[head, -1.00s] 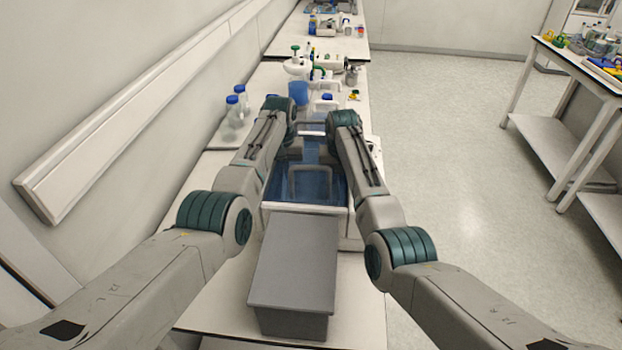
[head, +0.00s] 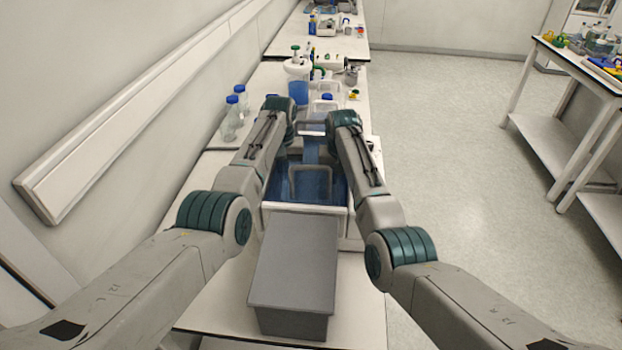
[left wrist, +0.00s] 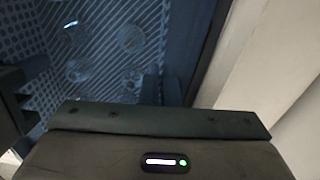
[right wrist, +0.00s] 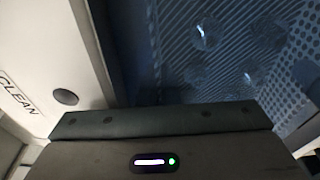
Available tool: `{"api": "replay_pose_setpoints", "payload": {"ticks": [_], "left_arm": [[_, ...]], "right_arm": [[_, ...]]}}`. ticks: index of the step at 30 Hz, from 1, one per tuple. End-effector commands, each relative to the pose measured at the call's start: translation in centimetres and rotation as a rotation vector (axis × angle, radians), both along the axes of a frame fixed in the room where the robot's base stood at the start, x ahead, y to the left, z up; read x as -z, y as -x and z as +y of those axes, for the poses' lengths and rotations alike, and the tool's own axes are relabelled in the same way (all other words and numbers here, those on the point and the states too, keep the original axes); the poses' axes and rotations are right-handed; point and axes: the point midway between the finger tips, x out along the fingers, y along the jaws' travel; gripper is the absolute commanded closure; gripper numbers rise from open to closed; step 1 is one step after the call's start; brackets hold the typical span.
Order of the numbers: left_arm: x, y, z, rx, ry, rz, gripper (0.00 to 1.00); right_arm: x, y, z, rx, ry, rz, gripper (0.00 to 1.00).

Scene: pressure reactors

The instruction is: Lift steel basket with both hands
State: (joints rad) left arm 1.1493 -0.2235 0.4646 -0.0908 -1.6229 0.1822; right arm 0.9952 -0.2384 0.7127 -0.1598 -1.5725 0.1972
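The steel basket sits in the blue-lit bath of a white cleaner (head: 335,208). Its perforated, striped floor and walls show in the left wrist view (left wrist: 105,38) and the right wrist view (right wrist: 230,48). A pale loop handle shows at the near end of the bath in the head view. Both arms reach forward over the bath, wrists at its far part, one on each side. In the left wrist view, my left gripper (left wrist: 161,88) points down into the bath, its fingers dim and close together. My right gripper's fingers are lost in dark shadow. Any grip on the basket is hidden.
A grey box (head: 293,265) stands in front of the cleaner. A reactor vessel with blue contents (head: 298,90) stands behind. The wall is close on the left; open floor lies right.

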Motion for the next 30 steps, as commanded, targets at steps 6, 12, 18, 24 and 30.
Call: {"api": "replay_pose_setpoints", "payload": {"ticks": [6, 12, 18, 24, 30], "left_arm": [[0.0, 0.0, 0.0, 0.000, 0.000, 0.000, 1.00], [-0.1, -0.1, 0.0, 0.000, 0.000, -0.001, 1.00], [-0.5, -0.1, 0.0, 0.000, 0.000, -0.001, 1.00], [-1.9, -0.1, 0.0, 0.000, 0.000, -0.002, 1.00], [-3.8, -0.1, 0.0, 0.000, 0.000, -0.002, 1.00]], "right_arm": [[0.0, 0.0, 0.0, 0.000, 0.001, 0.000, 1.00], [-0.1, -0.1, 0.0, 0.000, 0.000, -0.002, 1.00], [-0.5, -0.1, 0.0, 0.000, 0.000, -0.002, 1.00], [-1.9, -0.1, 0.0, 0.001, 0.000, -0.002, 1.00], [-3.8, -0.1, 0.0, 0.001, 0.001, -0.002, 1.00]]}}
